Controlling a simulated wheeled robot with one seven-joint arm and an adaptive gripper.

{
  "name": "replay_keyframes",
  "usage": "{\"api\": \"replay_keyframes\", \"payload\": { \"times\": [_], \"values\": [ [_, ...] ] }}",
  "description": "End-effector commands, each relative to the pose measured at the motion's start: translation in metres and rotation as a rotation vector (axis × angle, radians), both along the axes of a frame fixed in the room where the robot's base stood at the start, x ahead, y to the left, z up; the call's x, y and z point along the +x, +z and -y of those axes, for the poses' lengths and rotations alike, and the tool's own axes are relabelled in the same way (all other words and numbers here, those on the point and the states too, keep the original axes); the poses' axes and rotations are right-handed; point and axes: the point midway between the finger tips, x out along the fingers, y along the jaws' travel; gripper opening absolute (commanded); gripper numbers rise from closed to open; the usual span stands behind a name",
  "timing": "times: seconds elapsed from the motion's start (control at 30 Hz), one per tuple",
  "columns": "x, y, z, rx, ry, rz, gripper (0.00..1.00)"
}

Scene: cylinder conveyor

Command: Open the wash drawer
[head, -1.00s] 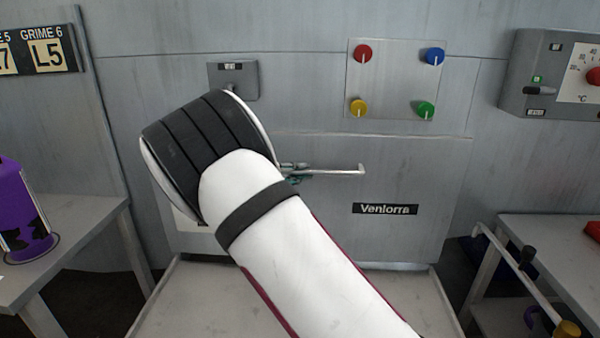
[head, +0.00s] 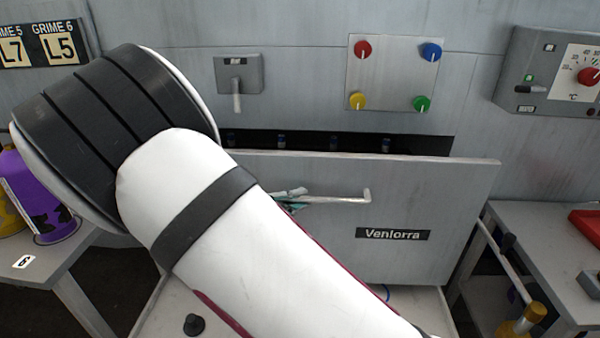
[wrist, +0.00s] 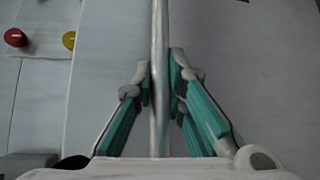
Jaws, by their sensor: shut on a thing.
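The wash drawer (head: 440,205) is a grey metal front with a "Venlorra" label, and it stands partly pulled out from the machine. A dark gap shows above its top edge, with several small nozzle-like parts inside. Its bar handle (head: 345,197) runs across the front, and it also shows in the wrist view (wrist: 159,60). My gripper (wrist: 160,82) has its two teal-sided fingers shut on the handle bar, one on each side. In the head view my arm hides most of the gripper (head: 291,197) and the drawer's left part.
Above the drawer are a panel (head: 392,75) with red, blue, yellow and green knobs and a small lever box (head: 238,75). A purple canister (head: 45,200) stands on the left table. A right-hand table (head: 550,245) and a brass-ended rod (head: 525,318) flank the drawer.

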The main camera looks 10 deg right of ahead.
Motion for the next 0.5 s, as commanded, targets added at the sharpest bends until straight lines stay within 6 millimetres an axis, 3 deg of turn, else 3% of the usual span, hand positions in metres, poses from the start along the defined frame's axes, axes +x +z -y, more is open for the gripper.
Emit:
{"api": "replay_keyframes", "payload": {
  "times": [0.03,0.5],
  "values": [
    [-0.016,0.004,-0.005,-0.004,0.003,-0.006,0.0],
    [-0.141,0.004,-0.046,-0.005,0.005,-0.005,0.0]
  ]
}}
